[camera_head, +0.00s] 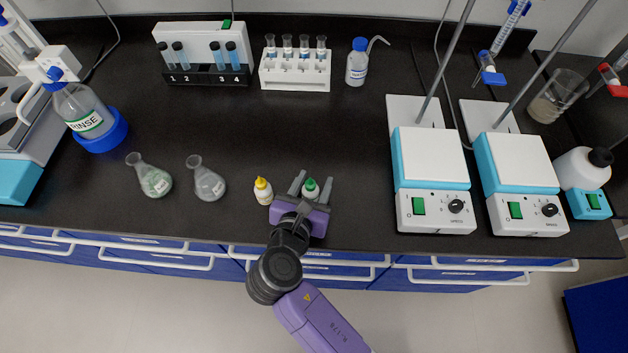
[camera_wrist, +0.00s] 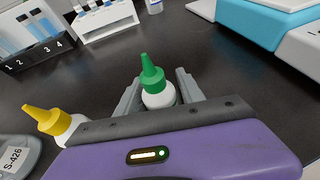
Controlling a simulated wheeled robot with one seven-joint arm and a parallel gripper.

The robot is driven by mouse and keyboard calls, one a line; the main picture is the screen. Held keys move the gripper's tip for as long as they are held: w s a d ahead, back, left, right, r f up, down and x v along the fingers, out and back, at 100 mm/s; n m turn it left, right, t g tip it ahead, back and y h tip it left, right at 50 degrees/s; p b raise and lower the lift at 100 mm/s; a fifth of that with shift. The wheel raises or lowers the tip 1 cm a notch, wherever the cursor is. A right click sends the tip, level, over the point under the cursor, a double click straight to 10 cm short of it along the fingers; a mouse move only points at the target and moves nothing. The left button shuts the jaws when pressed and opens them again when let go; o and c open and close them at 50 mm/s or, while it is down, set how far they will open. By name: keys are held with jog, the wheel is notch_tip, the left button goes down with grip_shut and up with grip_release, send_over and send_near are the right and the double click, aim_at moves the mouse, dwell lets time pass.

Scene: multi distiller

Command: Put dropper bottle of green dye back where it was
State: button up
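The dropper bottle of green dye (camera_head: 310,190) is a small white bottle with a green pointed cap. It appears upright at the bench's front edge, right of a similar yellow-capped bottle (camera_head: 263,191). In the wrist view the green-capped bottle (camera_wrist: 158,97) sits between my two fingers, its lower part hidden by the gripper body. My gripper (camera_head: 312,184) reaches in from the front with one finger on each side of the bottle. The fingers look spread, with narrow gaps beside it; contact is hard to judge. The yellow-capped bottle also shows at the wrist view's left (camera_wrist: 52,122).
Two flasks (camera_head: 152,177) (camera_head: 207,181) stand to the left. Two stirrer hotplates (camera_head: 432,182) (camera_head: 520,182) stand to the right. Tube racks (camera_head: 205,75) (camera_head: 296,84) and a blue-capped bottle (camera_head: 357,68) line the back. The bench middle (camera_head: 250,125) is clear.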

jog(key=shift+o, duration=0.2)
jog(key=shift+r, duration=0.2)
jog(key=v, duration=1.2)
